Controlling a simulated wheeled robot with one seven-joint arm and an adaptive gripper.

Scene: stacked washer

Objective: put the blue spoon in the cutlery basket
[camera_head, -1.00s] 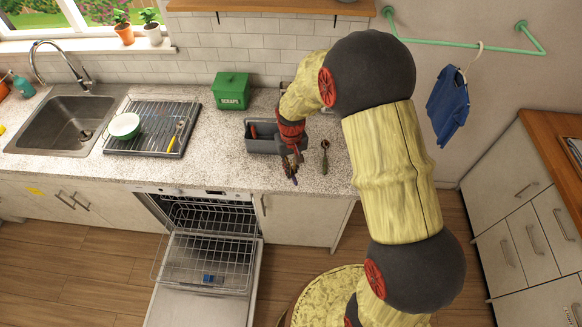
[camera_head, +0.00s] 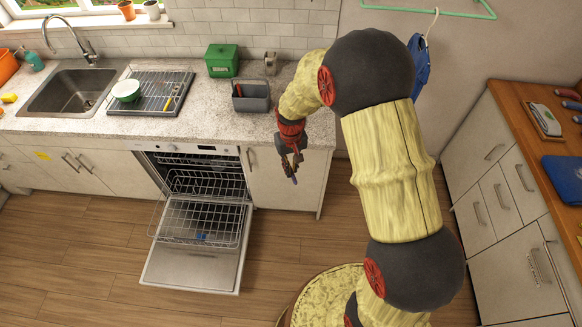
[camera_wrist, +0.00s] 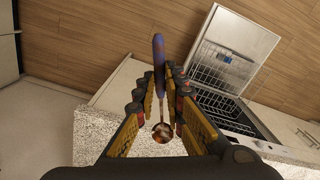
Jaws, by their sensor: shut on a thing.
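My gripper (camera_head: 291,160) is shut on the blue spoon (camera_wrist: 159,52) and holds it in the air in front of the counter's edge. In the wrist view the blue handle points away beyond the fingertips and the shiny bowl lies back between the fingers. In the head view a little of the blue handle (camera_head: 294,180) shows below the fingers. A grey open bin (camera_head: 251,104) with something red in it stands on the counter, behind and left of my gripper. A small blue thing (camera_head: 201,236) sits in the dishwasher's lower rack. I cannot tell which is the cutlery basket.
The dishwasher (camera_head: 196,270) stands open, its door down and racks (camera_head: 200,217) out, left of my gripper. A drying rack (camera_head: 150,100) with a bowl (camera_head: 126,90), a green scraps box (camera_head: 222,60) and a sink (camera_head: 72,92) line the counter. Drawers (camera_head: 515,200) stand at right.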

